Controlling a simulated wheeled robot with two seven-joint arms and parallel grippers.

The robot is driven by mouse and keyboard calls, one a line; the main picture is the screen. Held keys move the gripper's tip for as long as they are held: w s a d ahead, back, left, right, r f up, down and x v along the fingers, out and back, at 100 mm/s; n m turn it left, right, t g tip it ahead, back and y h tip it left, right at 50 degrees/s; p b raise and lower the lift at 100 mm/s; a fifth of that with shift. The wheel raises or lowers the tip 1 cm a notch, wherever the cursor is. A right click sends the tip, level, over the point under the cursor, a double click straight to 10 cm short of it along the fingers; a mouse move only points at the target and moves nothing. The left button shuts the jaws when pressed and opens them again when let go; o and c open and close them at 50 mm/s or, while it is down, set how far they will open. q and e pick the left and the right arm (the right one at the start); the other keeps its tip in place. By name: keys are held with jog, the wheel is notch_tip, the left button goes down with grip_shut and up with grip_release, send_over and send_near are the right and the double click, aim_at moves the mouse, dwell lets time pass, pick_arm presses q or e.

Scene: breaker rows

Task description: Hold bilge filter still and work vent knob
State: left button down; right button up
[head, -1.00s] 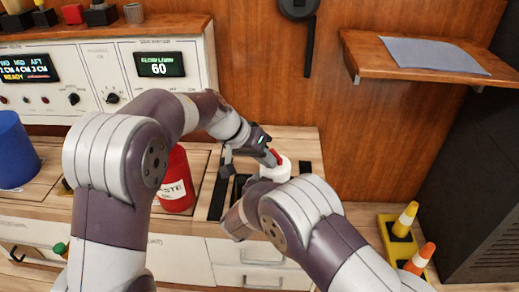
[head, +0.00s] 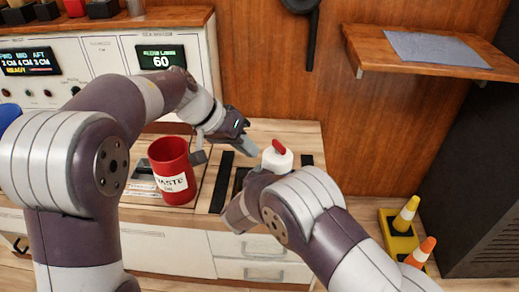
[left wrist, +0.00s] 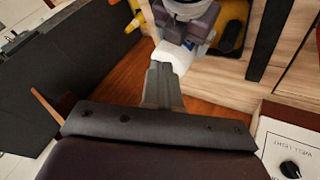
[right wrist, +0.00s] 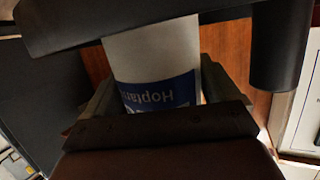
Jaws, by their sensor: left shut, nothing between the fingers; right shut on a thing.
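The bilge filter (head: 277,162) is a white cylinder standing upright at the counter's right part. The vent knob (head: 279,146) is the red bar on its top. My left gripper (head: 250,150) is shut and empty, just left of the knob and apart from it. In the left wrist view its fingers (left wrist: 160,78) point at the white filter body (left wrist: 182,58). My right gripper (right wrist: 160,95) is shut on the filter, with a finger on either side of its blue-labelled body (right wrist: 150,60). In the head view my right forearm hides the filter's lower part and the right fingers.
A red waste bin (head: 172,172) stands left of the filter. Dark strips (head: 221,182) lie in the counter between them. A white instrument panel (head: 195,58) stands behind on the left. A wooden shelf (head: 440,62) juts out at upper right. Yellow-and-orange cones (head: 404,217) stand low on the right.

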pick_arm(q)
jog(key=shift+s+a+r, duration=0.2)
jog(key=shift+s+r, duration=0.25)
jog(key=shift+r, duration=0.2)
jog(key=shift+s+a+r, duration=0.15)
jog(key=shift+s+r, duration=0.3)
jog(key=shift+r, duration=0.15)
jog(key=c, duration=1.3)
grip_release()
jog(key=shift+s+d, duration=0.15)
jog(key=shift+s, duration=0.05)
jog(key=shift+c, duration=0.2)
jog(key=o, duration=1)
jog(key=w, duration=0.1)
jog(key=w+d+m, duration=0.2)
jog(key=shift+d+f+g, duration=0.2)
jog(key=shift+f+g, duration=0.1)
jog(key=n+y, duration=0.3)
jog(key=n, duration=2.9)
send_near(278, 144)
jog(key=x, duration=0.8)
jog(key=shift+d+f, duration=0.15)
jog(key=shift+f, duration=0.1)
